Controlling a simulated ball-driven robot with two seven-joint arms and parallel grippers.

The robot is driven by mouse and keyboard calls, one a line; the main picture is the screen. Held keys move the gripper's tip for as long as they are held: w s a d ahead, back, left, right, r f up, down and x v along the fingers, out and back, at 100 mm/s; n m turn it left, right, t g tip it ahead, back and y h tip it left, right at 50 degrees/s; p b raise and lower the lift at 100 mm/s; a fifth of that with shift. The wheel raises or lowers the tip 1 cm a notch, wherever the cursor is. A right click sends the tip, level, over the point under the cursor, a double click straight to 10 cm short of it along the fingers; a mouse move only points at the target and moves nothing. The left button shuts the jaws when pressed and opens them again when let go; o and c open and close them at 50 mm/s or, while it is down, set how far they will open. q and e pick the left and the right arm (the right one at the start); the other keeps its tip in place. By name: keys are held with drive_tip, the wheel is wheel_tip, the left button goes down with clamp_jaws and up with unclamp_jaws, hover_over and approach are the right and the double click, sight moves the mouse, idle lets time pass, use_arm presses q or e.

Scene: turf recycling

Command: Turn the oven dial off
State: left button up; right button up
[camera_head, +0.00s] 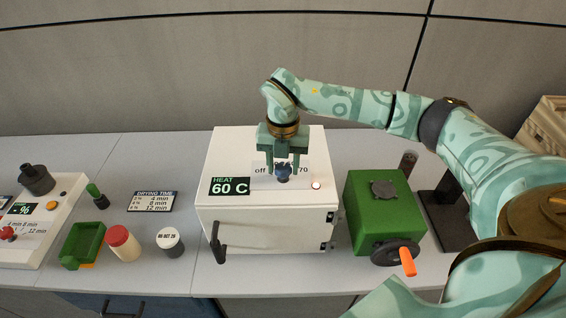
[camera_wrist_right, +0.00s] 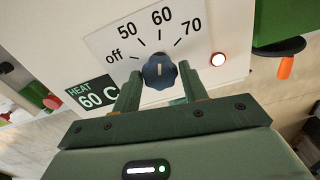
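The oven dial (camera_head: 283,171) is a dark blue lobed knob on top of the white oven (camera_head: 250,225). It also shows in the right wrist view (camera_wrist_right: 159,71), its white mark pointing toward 60 on a scale of off, 50, 60 and 70. The heat display (camera_head: 231,186) reads 60 C. My right gripper (camera_head: 284,168) points down over the dial. In the right wrist view its two fingers (camera_wrist_right: 160,88) stand open on either side of the dial, with gaps visible, so it is not closed on it. My left gripper is not in view.
A glowing indicator light (camera_head: 316,185) sits right of the dial. A green box (camera_head: 375,215) with an orange-handled crank stands right of the oven.

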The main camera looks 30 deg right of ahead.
drive_tip(key=c, duration=0.5)
drive_tip(key=shift+r, duration=0.1)
drive_tip(key=n+p, duration=0.2)
drive_tip(key=shift+r+n, duration=0.15)
drive_tip(key=shift+n, duration=0.15)
drive_tip(key=n+p, duration=0.2)
drive_tip(key=n, duration=0.1)
drive_tip(key=shift+n+p, duration=0.3)
drive_tip(key=shift+p, duration=0.1)
drive_tip(key=n+p, duration=0.2)
drive_tip(key=n, duration=0.3)
drive_tip(key=shift+p, duration=0.4)
drive_tip(key=n+p, duration=0.1)
drive_tip(key=n, duration=0.3)
drive_tip(key=shift+w+n+p, duration=0.1)
drive_tip(key=shift+n+p, duration=0.2)
drive_tip(key=shift+p, duration=0.05)
